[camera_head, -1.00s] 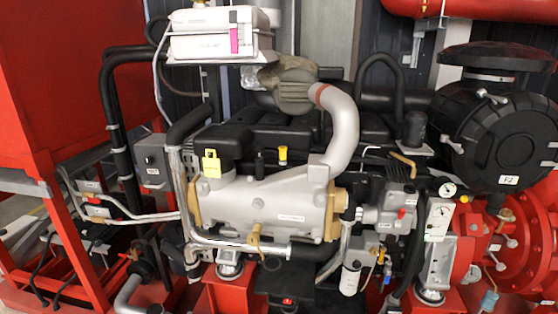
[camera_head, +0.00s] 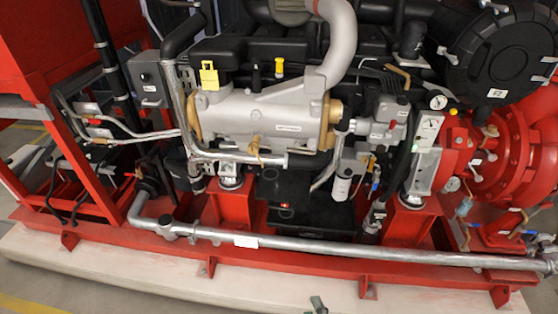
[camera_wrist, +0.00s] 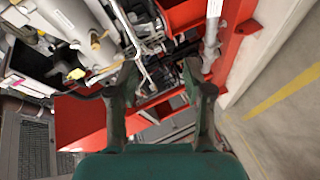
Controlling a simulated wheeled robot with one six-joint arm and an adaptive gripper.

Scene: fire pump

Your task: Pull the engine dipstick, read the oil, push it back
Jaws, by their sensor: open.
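The engine (camera_head: 258,115) is a grey and black block on a red frame. A yellow loop-topped handle (camera_head: 209,76) stands upright at its upper left, and a small yellow cap (camera_head: 279,68) sits further right on top. I cannot tell for sure which one is the dipstick. Neither is held. My gripper (camera_wrist: 160,72) is open and empty in the wrist view, its two green-grey fingers apart. A small grey-green tip at the bottom edge of the head view may be part of it. A yellow piece (camera_wrist: 76,74) shows left of the fingers in the wrist view, apart from them.
A long silver pipe (camera_head: 350,254) runs along the front of the red base frame (camera_head: 330,268), above a pale plinth (camera_head: 140,273). A red cabinet stands at left. Gauges (camera_head: 438,102) and a red pump housing are at right. Open floor with a yellow line (camera_wrist: 280,92) lies right in the wrist view.

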